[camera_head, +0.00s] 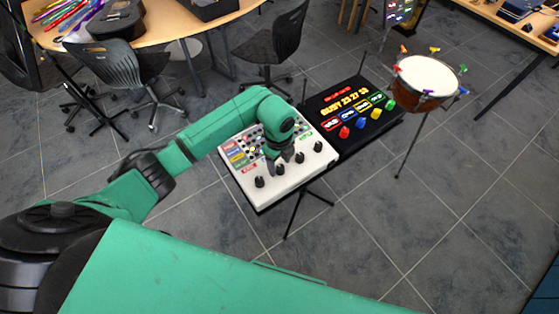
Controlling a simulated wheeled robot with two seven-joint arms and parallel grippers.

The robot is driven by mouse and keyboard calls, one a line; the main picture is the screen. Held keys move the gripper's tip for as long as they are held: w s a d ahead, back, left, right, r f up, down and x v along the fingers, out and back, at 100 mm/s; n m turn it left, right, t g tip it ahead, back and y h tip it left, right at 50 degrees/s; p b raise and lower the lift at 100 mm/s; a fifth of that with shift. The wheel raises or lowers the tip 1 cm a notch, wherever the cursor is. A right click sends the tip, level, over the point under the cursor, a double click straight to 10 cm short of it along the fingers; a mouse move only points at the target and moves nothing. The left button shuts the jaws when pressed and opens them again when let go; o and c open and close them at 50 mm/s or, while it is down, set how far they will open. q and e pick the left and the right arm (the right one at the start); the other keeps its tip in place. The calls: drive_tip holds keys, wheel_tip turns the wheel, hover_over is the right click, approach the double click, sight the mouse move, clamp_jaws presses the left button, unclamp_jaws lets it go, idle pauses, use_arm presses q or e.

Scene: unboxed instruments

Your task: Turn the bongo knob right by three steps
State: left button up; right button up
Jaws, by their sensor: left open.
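A white control panel (266,194) with a row of black knobs along its near edge stands on a thin black stand. One black knob (260,182) is at the near left, and another black knob (318,146) is at the right end. I cannot read which knob is the bongo one. My left gripper (285,157) hangs over the panel, close above the middle knobs, with its fingers pointing down and apart. My arm hides part of the panel's far side. Contact with a knob cannot be made out. My right gripper is out of view.
Chairs and a wooden table (160,38) are at the back. The tiled floor at the right is clear.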

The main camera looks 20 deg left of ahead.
use_arm(q)
drive_tip(key=shift+s+d+f, duration=0.1)
drive_tip(key=shift+d+f, duration=0.05)
drive_tip(key=shift+f, duration=0.35)
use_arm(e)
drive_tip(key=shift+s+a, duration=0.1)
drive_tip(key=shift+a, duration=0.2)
use_arm(q)
clamp_jaws()
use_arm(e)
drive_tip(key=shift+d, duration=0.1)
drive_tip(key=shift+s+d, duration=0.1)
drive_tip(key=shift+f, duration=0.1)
